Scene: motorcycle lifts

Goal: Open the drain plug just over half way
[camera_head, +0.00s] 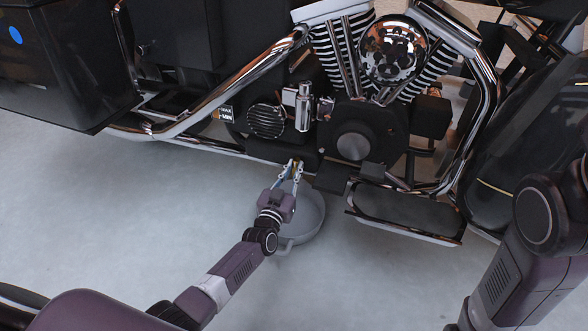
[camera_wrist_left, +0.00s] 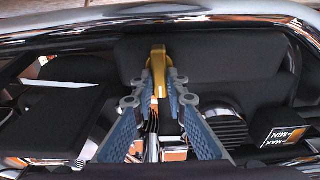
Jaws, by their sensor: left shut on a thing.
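The drain plug (camera_wrist_left: 158,58) shows in the left wrist view as a gold-yellow piece against the dark underside of the engine. In the head view only a small yellowish bit of it shows between the fingertips, low on the motorcycle's engine. My left gripper (camera_head: 294,170) reaches up to it from below. In the left wrist view the blue-grey fingers of the left gripper (camera_wrist_left: 161,88) are closed on the plug, one on each side. How far the plug is turned cannot be told. My right arm is at the right edge, its gripper out of view.
A round grey pan (camera_head: 312,215) sits on the floor beneath the engine, partly behind my left gripper. A footboard (camera_head: 405,208) juts out to the right, and a chrome exhaust pipe (camera_head: 225,90) runs on the left. The pale floor (camera_head: 150,215) in front is clear.

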